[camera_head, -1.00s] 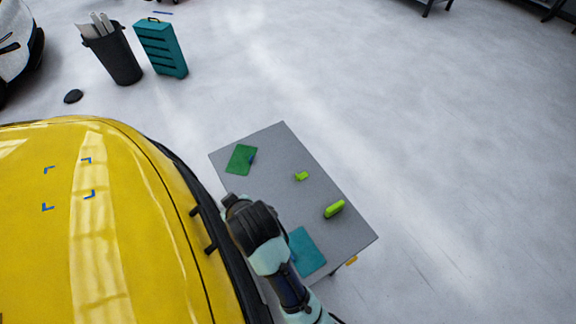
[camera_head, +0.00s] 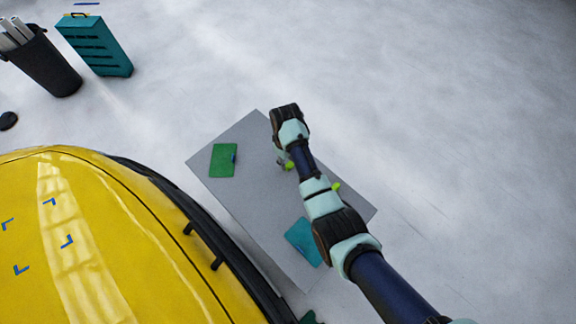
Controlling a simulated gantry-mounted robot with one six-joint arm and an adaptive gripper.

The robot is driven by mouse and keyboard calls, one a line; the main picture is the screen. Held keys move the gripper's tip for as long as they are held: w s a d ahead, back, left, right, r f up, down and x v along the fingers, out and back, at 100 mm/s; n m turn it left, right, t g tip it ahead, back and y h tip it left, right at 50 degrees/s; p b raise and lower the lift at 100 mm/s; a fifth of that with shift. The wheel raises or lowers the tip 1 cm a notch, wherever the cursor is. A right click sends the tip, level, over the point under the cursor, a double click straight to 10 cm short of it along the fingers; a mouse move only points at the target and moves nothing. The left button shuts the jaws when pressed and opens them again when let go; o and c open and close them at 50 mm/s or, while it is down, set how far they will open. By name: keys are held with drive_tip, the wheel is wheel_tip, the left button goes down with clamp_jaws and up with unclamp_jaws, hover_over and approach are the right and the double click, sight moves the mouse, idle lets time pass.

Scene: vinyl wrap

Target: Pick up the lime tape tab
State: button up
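A small lime piece, which looks like the lime tape tab (camera_head: 290,165), is on the grey table, just left of my arm and partly covered by it. My gripper (camera_head: 281,161) points down over the table right beside this piece. Only a small grey part of the gripper shows, and I cannot tell whether its fingers are open, shut or touching the tab. A second, larger lime object (camera_head: 336,187) shows just right of my arm, mostly hidden behind it.
A yellow car body (camera_head: 120,240) stands close along the table's left side. A dark bin (camera_head: 45,65) and teal case (camera_head: 98,45) are far off.

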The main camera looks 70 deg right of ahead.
wheel_tip(320, 180, down, 4)
drive_tip(key=shift+w+b, duration=0.1)
drive_tip(key=shift+b, duration=0.4)
clamp_jaws()
drive_tip(key=shift+r, duration=0.15)
wheel_tip(320, 180, up, 20)
drive_tip(key=p, duration=0.8)
